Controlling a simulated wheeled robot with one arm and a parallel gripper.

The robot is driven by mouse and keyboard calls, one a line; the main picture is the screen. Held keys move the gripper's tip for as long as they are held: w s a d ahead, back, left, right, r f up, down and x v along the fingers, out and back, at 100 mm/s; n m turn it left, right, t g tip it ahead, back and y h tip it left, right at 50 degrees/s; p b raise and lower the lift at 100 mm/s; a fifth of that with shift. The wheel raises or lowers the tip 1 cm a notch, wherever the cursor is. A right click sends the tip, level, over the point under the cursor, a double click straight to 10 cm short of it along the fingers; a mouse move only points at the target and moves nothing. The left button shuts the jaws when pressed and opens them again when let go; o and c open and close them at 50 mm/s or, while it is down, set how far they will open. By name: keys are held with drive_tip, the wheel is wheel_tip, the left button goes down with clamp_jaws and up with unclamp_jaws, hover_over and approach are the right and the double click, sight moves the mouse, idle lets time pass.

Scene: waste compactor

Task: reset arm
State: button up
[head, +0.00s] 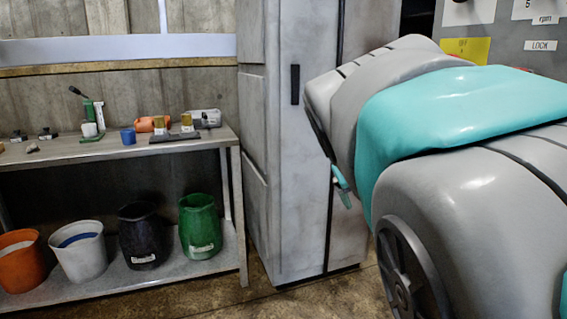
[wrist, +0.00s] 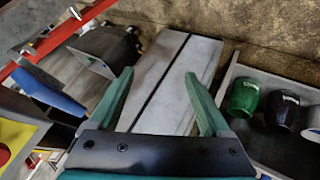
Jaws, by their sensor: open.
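My gripper (wrist: 158,76) shows in the wrist view with its two green fingers spread apart and nothing between them. Beyond the fingers is the grey cabinet (wrist: 178,85) with a dark seam down it. In the head view my arm fills the right side, and a small teal fingertip of my gripper (head: 341,184) shows below it, in front of the cabinet (head: 300,120). The rest of the gripper is hidden behind the arm in that view.
A workbench (head: 75,152) with tools and small cups stands left of the cabinet. Its lower shelf holds an orange bin (head: 22,268), a white bin (head: 80,262), a black bin (head: 145,245) and a green bin (head: 200,235). A control panel (head: 510,50) is at upper right.

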drive_tip(key=s+d+f+m+g+y, duration=0.25)
drive_tip(key=s+f+g, duration=0.25)
drive_tip(key=s+f, duration=1.15)
drive_tip(key=s+a+f+g, duration=0.1)
drive_tip(key=s+f+g, duration=0.1)
drive_tip(key=s+f, duration=0.2)
drive_tip(key=s+a+f+g+y, duration=0.1)
drive_tip(key=s+f+g, duration=0.1)
drive_tip(key=s+f, duration=0.3)
drive_tip(key=s, duration=0.4)
drive_tip(key=shift+s+g+p, duration=0.3)
drive_tip(key=shift+s+p, duration=0.05)
drive_tip(key=shift+s, duration=0.05)
drive_tip(key=shift+y, duration=0.25)
